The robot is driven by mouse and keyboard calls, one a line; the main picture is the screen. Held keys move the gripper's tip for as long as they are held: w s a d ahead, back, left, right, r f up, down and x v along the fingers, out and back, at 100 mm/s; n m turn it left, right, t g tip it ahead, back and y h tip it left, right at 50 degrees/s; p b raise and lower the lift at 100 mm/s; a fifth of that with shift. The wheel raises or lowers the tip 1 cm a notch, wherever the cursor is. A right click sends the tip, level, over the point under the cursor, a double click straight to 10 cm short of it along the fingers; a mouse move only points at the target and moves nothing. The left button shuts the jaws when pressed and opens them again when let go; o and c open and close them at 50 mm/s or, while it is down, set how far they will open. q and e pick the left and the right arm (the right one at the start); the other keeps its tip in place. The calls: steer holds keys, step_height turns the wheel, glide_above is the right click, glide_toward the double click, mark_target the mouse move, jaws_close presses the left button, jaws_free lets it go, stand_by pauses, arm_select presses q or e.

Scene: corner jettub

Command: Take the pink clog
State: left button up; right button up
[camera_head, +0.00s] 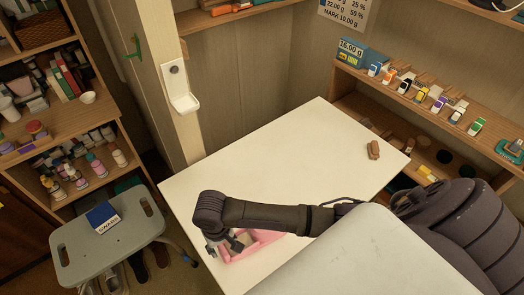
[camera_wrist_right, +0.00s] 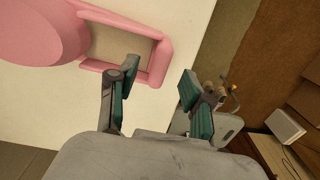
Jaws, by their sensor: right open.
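The pink clog (camera_head: 262,237) lies on the white tabletop (camera_head: 320,135) near its left front edge, partly hidden by my right arm in the head view. My right gripper (camera_head: 228,246) is at the clog, pointing down. In the right wrist view the clog (camera_wrist_right: 110,38) fills the upper left, with its beige inner sole showing. There my right gripper (camera_wrist_right: 159,78) is open. Its left finger overlaps the clog's opening by the rim, and its right finger is outside the clog, past the heel. I cannot tell whether either finger touches it. My left gripper is not in view.
A brown object (camera_head: 373,149) lies at the table's far right. A grey stool (camera_head: 75,240) with a blue box (camera_head: 102,217) stands left of the table. Shelves with small goods line the left and right. The middle of the tabletop is clear.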

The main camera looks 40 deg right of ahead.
mark_target(223, 249)
step_height(223, 249, down, 2)
steer(key=shift+w+p, duration=0.1)
steer(key=shift+p, duration=0.2)
step_height(223, 249, down, 2)
steer(key=shift+w+f, duration=0.1)
steer(key=shift+f, duration=0.35)
steer(key=c, duration=0.9)
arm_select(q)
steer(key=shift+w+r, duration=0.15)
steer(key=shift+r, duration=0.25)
arm_select(e)
jaws_close()
